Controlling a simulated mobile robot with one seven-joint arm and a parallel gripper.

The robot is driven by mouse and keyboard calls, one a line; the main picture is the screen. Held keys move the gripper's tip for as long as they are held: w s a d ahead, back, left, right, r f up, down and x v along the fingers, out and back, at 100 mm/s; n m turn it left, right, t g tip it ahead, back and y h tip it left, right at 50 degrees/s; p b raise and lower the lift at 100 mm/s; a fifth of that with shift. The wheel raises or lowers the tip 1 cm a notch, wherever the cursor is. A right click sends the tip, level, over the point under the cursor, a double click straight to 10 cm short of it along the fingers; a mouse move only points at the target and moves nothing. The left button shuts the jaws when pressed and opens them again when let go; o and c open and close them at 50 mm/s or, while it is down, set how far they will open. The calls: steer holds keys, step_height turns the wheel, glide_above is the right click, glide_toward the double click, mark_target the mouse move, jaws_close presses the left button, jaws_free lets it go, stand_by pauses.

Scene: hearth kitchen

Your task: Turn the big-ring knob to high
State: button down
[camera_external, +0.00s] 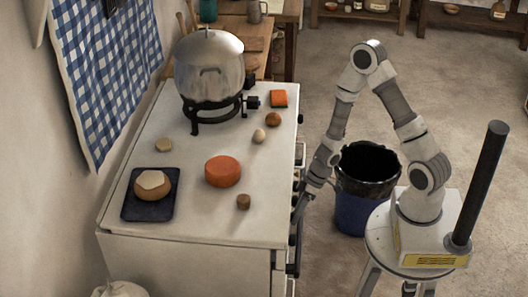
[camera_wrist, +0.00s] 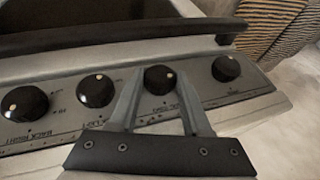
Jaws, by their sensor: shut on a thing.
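A row of black round knobs with pale dots runs along the stove's front panel (camera_wrist: 60,118) in the wrist view. My gripper (camera_wrist: 160,74) has its two fingers on either side of one black knob (camera_wrist: 160,80), the second from the right, and is shut on it. In the external view my gripper (camera_external: 299,205) is at the stove's front side, where the knob is hardly visible.
Other knobs flank it, one on the right (camera_wrist: 226,68) and two on the left (camera_wrist: 95,90). A dark handle bar (camera_wrist: 110,38) runs close beside the panel. A large pot (camera_external: 209,70) stands on a black burner stand (camera_external: 195,121). A blue bin (camera_external: 352,213) stands beside my arm.

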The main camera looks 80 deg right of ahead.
steer(key=shift+w+a+f+n+h+b, duration=0.15)
steer(key=shift+h+b, duration=0.35)
steer(key=shift+b, duration=0.65)
steer(key=shift+s+d+n+h+b, duration=0.15)
steer(key=shift+h+b, duration=0.35)
steer(key=shift+b, duration=0.6)
steer(key=shift+a+r+h+b, duration=0.2)
steer(key=shift+h+b, duration=0.1)
steer(key=shift+b, duration=0.2)
steer(key=c, duration=0.6)
jaws_free()
steer(key=shift+r, duration=0.15)
steer(key=p+v, duration=1.7)
steer(key=p, duration=0.9)
steer(key=shift+d+r, duration=0.1)
steer(key=shift+d, duration=0.05)
